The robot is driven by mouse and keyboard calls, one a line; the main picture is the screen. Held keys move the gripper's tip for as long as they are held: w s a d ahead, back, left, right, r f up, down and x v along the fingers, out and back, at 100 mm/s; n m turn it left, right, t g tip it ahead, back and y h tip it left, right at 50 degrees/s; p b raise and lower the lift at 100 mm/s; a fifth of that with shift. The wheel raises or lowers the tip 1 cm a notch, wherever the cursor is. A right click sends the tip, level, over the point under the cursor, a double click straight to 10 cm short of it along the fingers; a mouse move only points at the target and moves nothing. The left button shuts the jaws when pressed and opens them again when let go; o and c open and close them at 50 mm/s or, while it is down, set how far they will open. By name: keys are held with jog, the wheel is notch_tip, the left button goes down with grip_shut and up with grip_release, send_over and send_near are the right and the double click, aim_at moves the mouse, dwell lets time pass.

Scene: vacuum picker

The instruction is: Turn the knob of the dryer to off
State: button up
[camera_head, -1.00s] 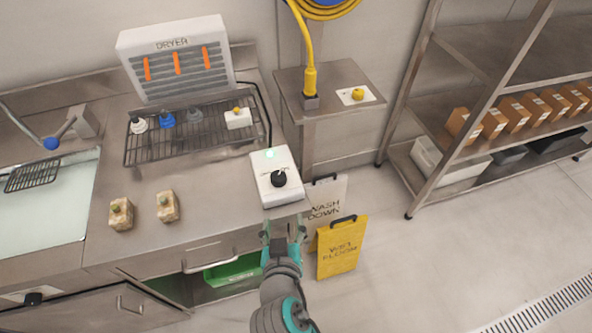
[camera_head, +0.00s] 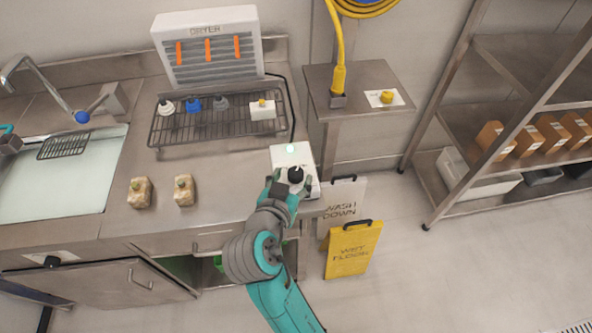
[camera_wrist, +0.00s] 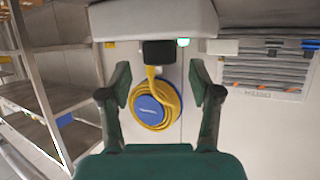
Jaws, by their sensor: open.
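The dryer (camera_head: 209,50) is a white unit with a grey grille and orange strips, standing at the back of the steel counter. Its white control box (camera_head: 291,155) sits at the counter's right end, with a lit green light (camera_head: 290,148) on top. The black knob (camera_head: 296,174) is on the box and also shows in the wrist view (camera_wrist: 158,52). My gripper (camera_wrist: 160,82) is open, its two fingers spread either side of the knob's line, with a visible gap to it. In the head view my gripper (camera_head: 285,190) partly hides the box's front. The knob's pointer direction is unclear.
A wire rack (camera_head: 210,127) with several small knobbed items stands before the dryer. Two sponge-like blocks (camera_head: 140,192) lie left of the box. A side shelf (camera_head: 357,77) holds a yellow knob (camera_head: 387,97). A yellow floor sign (camera_head: 352,250) stands right of my arm.

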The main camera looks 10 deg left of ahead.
aim_at(295, 173)
jog(key=shift+x, duration=1.85)
jog(key=c, duration=1.2)
